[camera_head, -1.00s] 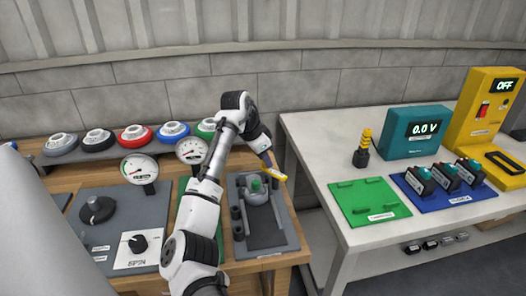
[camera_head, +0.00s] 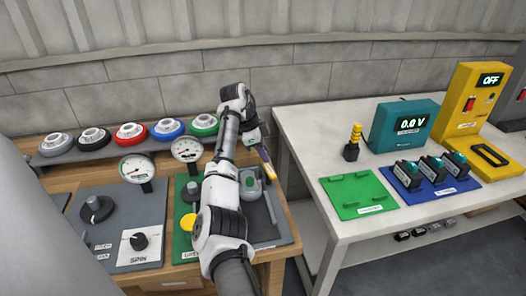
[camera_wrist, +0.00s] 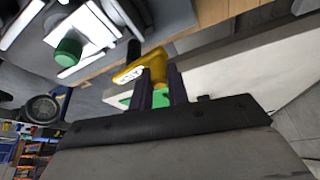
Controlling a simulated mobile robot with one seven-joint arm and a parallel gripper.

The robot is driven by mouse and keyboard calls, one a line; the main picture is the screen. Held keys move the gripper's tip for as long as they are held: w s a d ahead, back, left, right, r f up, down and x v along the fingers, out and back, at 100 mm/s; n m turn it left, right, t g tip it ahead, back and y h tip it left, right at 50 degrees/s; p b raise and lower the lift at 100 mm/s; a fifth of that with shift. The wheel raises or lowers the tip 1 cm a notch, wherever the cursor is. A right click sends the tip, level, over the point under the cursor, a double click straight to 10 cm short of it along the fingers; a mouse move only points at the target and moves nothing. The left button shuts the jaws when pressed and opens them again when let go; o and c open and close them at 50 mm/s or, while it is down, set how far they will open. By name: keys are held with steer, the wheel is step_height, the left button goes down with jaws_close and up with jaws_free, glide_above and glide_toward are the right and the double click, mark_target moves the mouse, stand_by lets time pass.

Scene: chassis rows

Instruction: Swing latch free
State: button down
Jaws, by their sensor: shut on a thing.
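The yellow latch handle (camera_head: 269,169) has a white label and sits at the right side of a grey fixture. In the wrist view the yellow handle (camera_wrist: 142,68) lies between the dark fingertips. My gripper (camera_head: 264,153) is shut on it; it also shows in the wrist view (camera_wrist: 160,85). The fixture (camera_head: 286,232) is a grey board on the wooden bench, with a green-topped part (camera_head: 250,182) left of the handle. That green knob shows in the wrist view (camera_wrist: 68,52). My arm hides much of the fixture's lower left part.
A green panel with a yellow button (camera_head: 187,222) lies left of my arm. The white table (camera_head: 310,120) to the right holds a green tray (camera_head: 345,207) and a teal voltmeter (camera_head: 405,125).

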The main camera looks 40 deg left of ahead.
stand_by(0.3)
steer(key=c, duration=1.3)
jaws_free()
steer(key=shift+c, duration=0.2)
steer(key=shift+r, duration=0.15)
steer(key=v, duration=1.3)
steer(key=shift+r, duration=0.3)
steer(key=shift+w, duration=0.15)
